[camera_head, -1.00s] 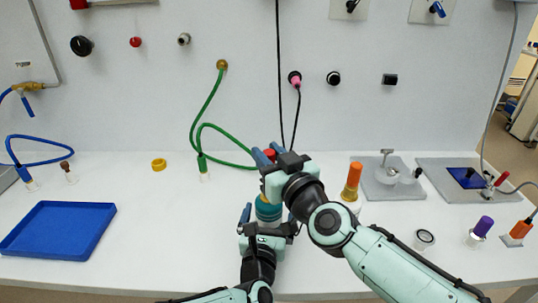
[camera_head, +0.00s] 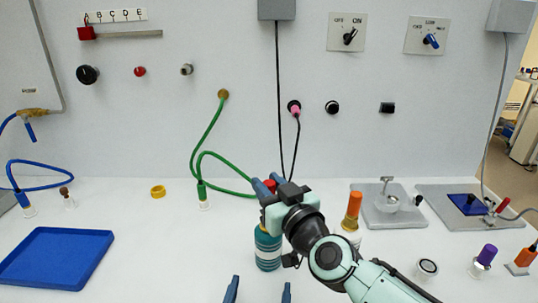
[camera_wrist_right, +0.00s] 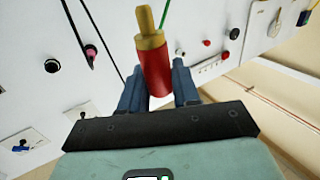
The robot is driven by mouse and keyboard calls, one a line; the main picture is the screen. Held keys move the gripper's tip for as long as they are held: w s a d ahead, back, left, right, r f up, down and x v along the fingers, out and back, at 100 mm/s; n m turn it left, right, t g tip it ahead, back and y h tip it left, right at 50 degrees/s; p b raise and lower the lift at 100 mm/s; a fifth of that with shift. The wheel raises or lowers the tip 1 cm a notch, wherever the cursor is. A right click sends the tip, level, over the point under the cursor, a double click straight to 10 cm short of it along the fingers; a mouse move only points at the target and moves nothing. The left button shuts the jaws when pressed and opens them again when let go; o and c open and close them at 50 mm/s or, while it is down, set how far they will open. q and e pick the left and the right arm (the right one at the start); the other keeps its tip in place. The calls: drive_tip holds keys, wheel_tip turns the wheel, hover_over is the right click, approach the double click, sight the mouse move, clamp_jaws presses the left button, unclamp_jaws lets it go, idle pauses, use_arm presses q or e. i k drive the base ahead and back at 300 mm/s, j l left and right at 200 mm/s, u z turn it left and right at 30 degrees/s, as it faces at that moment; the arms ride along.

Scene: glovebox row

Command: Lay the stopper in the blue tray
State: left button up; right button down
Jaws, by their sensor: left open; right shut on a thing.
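The stopper, a red cylinder with a tan narrower end, is between the fingers of my right gripper (camera_wrist_right: 157,72) in the right wrist view (camera_wrist_right: 154,68). In the head view only a bit of its red (camera_head: 269,185) shows between the fingers of my right gripper (camera_head: 271,187), which is shut on it above a teal bottle (camera_head: 268,250). The bottle stands upright; its top is partly hidden by the gripper. My left gripper (camera_head: 259,291) is open and empty at the bottom edge, in front of the bottle. The blue tray (camera_head: 55,258) lies empty at the left.
A corked vial (camera_head: 67,198) and a yellow ring (camera_head: 158,191) stand behind the tray. A green hose (camera_head: 207,140) hangs from the back wall. An orange-capped bottle (camera_head: 353,206) stands right of the teal bottle. The table between tray and bottle is clear.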

sight(99, 247)
drive_tip(key=k+l, duration=0.65)
drive_tip(key=k, duration=0.25)
